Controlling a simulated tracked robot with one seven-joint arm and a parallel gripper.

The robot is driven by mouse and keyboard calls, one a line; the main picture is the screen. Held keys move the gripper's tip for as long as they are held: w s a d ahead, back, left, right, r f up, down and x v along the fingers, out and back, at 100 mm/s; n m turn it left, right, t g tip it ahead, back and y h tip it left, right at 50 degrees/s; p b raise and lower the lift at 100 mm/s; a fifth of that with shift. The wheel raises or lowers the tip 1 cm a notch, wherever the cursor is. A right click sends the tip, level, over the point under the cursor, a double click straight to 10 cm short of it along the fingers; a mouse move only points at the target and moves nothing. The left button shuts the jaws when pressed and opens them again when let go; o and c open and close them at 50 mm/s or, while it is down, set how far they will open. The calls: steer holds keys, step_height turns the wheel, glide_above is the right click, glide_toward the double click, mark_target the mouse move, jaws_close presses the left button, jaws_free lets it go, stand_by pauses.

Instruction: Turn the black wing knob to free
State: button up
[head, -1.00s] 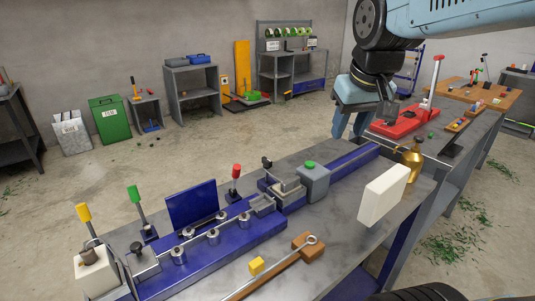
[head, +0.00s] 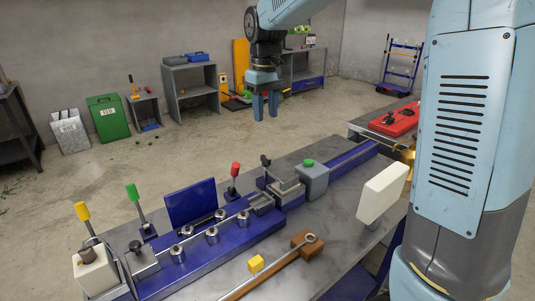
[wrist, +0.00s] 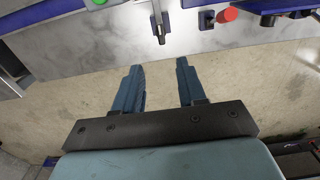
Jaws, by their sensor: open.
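A small black knob (head: 266,160) stands on the bench fixture, between the red-topped lever and the grey box with a green button. It looks like the wing knob, but its wing shape and setting are too small to read. In the wrist view, a dark-tipped part (wrist: 160,34) lies just beyond the fingertips and seems to be the same knob. My gripper (head: 266,106) hangs above and behind the bench's far edge with its fingers pointing down. In the wrist view, its two blue fingers (wrist: 160,66) are apart with nothing between them.
The red-topped lever (head: 235,172) and blue upright plate (head: 191,203) stand left of the knob. The grey box (head: 313,180) is to its right. A white block (head: 382,192) and yellow cube (head: 256,264) are nearer. Open floor lies behind the bench.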

glide_toward(272, 172)
steer(key=w+f, duration=0.1)
steer(key=w+a+f, duration=0.1)
steer(key=f, duration=0.1)
steer(key=w+f, duration=0.1)
steer(key=f, duration=0.1)
steer(key=shift+a+f, duration=0.1)
steer(key=shift+a, duration=0.25)
steer(key=shift+c, duration=0.2)
jaws_close()
steer(key=shift+w+d, duration=0.1)
steer(key=shift+d, duration=0.25)
steer(key=shift+a, duration=0.35)
